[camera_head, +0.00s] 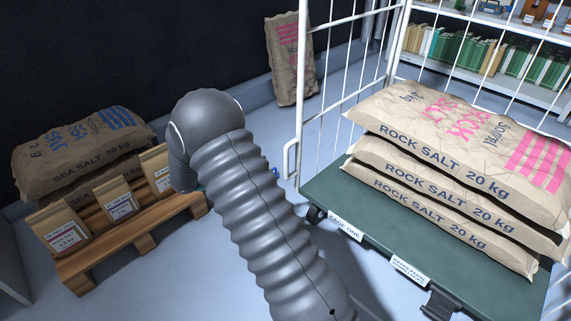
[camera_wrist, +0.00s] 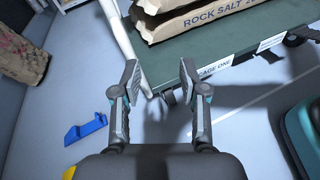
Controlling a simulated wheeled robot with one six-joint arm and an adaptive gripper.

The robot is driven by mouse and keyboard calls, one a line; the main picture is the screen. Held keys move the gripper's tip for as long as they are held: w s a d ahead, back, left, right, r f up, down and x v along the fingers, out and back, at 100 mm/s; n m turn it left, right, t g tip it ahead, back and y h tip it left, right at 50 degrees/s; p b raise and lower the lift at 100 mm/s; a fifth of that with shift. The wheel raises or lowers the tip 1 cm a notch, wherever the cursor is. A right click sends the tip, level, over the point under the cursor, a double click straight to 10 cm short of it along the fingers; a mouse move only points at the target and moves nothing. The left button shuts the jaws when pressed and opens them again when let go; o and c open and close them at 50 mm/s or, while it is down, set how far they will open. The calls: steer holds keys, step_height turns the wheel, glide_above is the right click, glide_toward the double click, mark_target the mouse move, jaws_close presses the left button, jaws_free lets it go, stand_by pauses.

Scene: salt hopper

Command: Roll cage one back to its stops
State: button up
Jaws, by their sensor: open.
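Cage one has a green deck (camera_head: 345,200) labelled "CAGE ONE" and a white mesh side (camera_head: 345,75) with a looped handle (camera_head: 291,160). Three stacked rock salt sacks (camera_head: 440,150) lie on the deck. In the wrist view my gripper (camera_wrist: 159,76) is open, its fingertips in front of the deck's labelled corner. A caster (camera_wrist: 168,97) shows between the fingers. In the head view my arm hides the gripper. A blue block (camera_wrist: 86,130) lies on the floor, left of the gripper.
A wooden pallet (camera_head: 142,217) with a sea salt sack (camera_head: 80,152) and small bags (camera_head: 117,199) stands at the left. Another sack (camera_head: 290,58) leans at the back wall. Shelves with books (camera_head: 470,55) stand behind the cage. Floor between pallet and cage is partly hidden by my arm.

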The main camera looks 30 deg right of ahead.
steer(key=w+a+f+n+t+h, duration=0.2)
steer(key=w+f+n+t, duration=0.15)
steer(key=f, duration=0.35)
glide_above(286, 176)
steer(key=shift+w+d+g+b, duration=0.3)
steer(key=shift+w+g+b, duration=0.05)
steer(key=shift+g+b, duration=0.1)
jaws_close()
